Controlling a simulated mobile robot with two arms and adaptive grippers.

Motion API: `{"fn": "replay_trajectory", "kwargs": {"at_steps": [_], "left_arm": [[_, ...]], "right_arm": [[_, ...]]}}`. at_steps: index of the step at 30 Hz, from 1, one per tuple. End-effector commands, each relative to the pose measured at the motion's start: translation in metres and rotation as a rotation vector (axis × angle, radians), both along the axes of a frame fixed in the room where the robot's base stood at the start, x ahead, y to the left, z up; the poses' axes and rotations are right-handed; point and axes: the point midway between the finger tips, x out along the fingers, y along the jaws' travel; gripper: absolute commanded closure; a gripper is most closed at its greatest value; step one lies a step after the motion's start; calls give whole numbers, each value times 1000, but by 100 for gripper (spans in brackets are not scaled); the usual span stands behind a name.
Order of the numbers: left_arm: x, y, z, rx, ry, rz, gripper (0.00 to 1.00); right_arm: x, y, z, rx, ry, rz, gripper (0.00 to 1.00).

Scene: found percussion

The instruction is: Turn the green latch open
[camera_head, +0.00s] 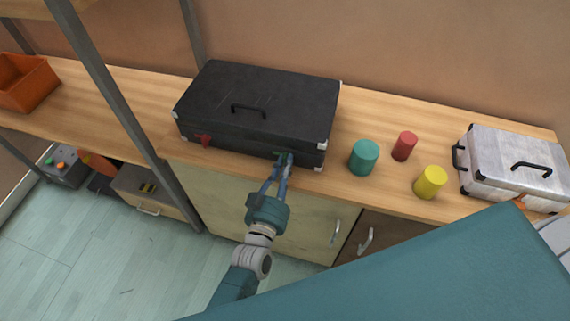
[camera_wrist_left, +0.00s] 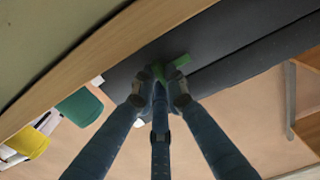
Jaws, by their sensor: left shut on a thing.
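A black case (camera_head: 250,100) with metal corners and a dark top handle stands on the wooden counter. The green latch (camera_head: 277,154) is on the right part of its front face, with a red latch (camera_head: 203,139) on the left part. My left gripper (camera_head: 284,160) reaches up to the front of the case and is shut on the green latch. In the left wrist view the fingers (camera_wrist_left: 160,85) meet around the green latch (camera_wrist_left: 182,61), one end of which sticks out to the right. The fingers hide the rest. My right gripper is not in view.
Right of the case stand a teal cylinder (camera_head: 364,157), a red cylinder (camera_head: 404,146) and a yellow cylinder (camera_head: 430,182). A silver case (camera_head: 500,160) stands farther right. An orange bin (camera_head: 25,82) is at the far left. A grey post (camera_head: 120,100) stands left of the case.

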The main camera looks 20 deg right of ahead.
Motion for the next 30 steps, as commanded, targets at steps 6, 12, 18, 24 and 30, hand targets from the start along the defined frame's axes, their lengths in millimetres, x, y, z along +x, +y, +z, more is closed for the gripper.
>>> {"fn": "replay_trajectory", "kwargs": {"at_steps": [6,12,18,24,30], "left_arm": [[-1,1,-3,-6,13,-1,100],[-1,0,-3,-6,13,-1,100],[-1,0,-3,-6,11,-1,69],[-1,0,-1,-7,8,0,69],[-12,8,-2,-7,9,0,69]], "right_arm": [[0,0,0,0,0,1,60],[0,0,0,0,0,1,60],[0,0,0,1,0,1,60],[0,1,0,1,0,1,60],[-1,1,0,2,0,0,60]]}}
